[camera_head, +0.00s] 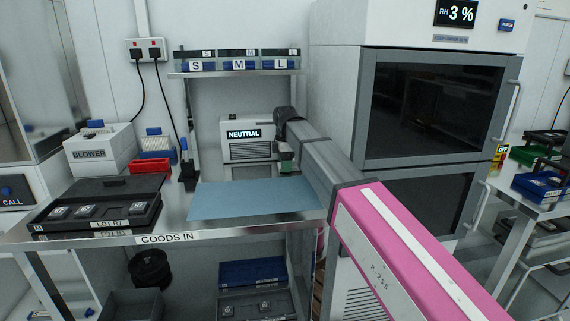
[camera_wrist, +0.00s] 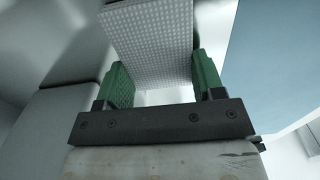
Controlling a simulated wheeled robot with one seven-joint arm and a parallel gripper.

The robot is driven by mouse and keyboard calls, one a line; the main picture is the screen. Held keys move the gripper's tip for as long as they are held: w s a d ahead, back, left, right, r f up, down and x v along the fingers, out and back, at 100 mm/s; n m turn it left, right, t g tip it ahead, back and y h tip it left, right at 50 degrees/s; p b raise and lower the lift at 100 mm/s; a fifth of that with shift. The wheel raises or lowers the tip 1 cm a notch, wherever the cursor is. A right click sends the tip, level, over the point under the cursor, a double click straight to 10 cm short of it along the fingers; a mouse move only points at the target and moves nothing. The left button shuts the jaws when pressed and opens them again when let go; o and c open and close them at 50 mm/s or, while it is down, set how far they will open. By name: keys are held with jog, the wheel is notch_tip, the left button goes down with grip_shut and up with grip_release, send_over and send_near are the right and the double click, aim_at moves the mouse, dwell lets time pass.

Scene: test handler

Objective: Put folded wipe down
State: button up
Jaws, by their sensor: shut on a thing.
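The folded wipe (camera_wrist: 150,38) is a pale, finely dimpled flat piece in the wrist view. It sits between the green fingers of my gripper (camera_wrist: 162,82), which is shut on it, and it sticks out beyond the fingertips. In the head view my gripper (camera_head: 286,166) is above the back right part of the bench, near the right back corner of the blue mat (camera_head: 250,200). The mat also shows at the right of the wrist view (camera_wrist: 284,65). My arm hides part of the gripper in the head view, and I cannot make out the wipe there.
The GOODS IN bench (camera_head: 75,237) holds a black LOT case (camera_head: 98,212) at left, a BLOWER box (camera_head: 100,150) and a red bin (camera_head: 150,167). The NEUTRAL unit (camera_head: 247,150) stands behind the mat. A tall cabinet (camera_head: 345,75) stands at right. The mat's visible surface is bare.

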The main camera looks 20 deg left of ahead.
jog(key=shift+f, duration=0.1)
jog(key=o, duration=1)
notch_tip(320, 180, up, 12)
jog(key=shift+r, duration=0.15)
jog(key=shift+s, duration=0.1)
